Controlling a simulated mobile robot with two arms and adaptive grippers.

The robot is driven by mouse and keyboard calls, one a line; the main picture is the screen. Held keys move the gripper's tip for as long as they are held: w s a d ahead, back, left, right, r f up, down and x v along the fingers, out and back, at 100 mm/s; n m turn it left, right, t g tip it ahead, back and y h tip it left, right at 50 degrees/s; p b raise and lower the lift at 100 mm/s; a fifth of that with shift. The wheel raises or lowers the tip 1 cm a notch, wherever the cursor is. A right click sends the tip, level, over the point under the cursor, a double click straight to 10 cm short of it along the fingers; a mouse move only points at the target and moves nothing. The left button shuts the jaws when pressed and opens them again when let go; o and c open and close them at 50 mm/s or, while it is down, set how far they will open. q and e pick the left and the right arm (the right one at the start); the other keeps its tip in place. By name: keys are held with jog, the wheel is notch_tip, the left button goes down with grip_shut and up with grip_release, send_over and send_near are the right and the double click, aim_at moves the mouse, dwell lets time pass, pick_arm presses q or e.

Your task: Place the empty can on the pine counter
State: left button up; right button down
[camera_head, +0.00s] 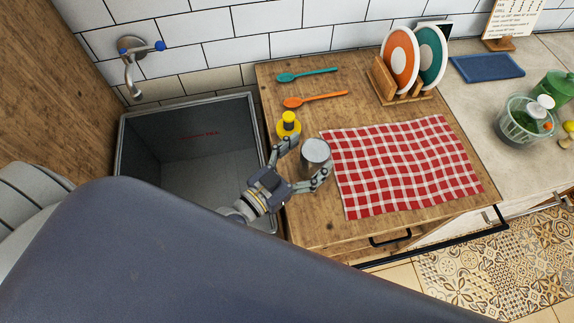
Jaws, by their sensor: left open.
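The empty can (316,153) is a plain silver cylinder near the left side of the wooden pine counter (300,222). It stands just left of the checked cloth and seems to rest on the counter, though its base is partly hidden by a finger. My left gripper (304,165) is open, with one finger behind the can's left side and the other in front of it. I cannot tell whether the fingers touch the can. My right gripper is not in view.
A red checked cloth (400,165) covers the counter's middle. Orange (315,99) and teal (306,75) spoons lie behind. A plate rack (400,92) stands at back right. A deep grey sink (190,100) is left.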

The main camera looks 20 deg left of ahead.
pick_arm(q)
jog(key=b+v, duration=0.2)
jog(key=v, duration=0.7)
jog(key=shift+s, duration=0.25)
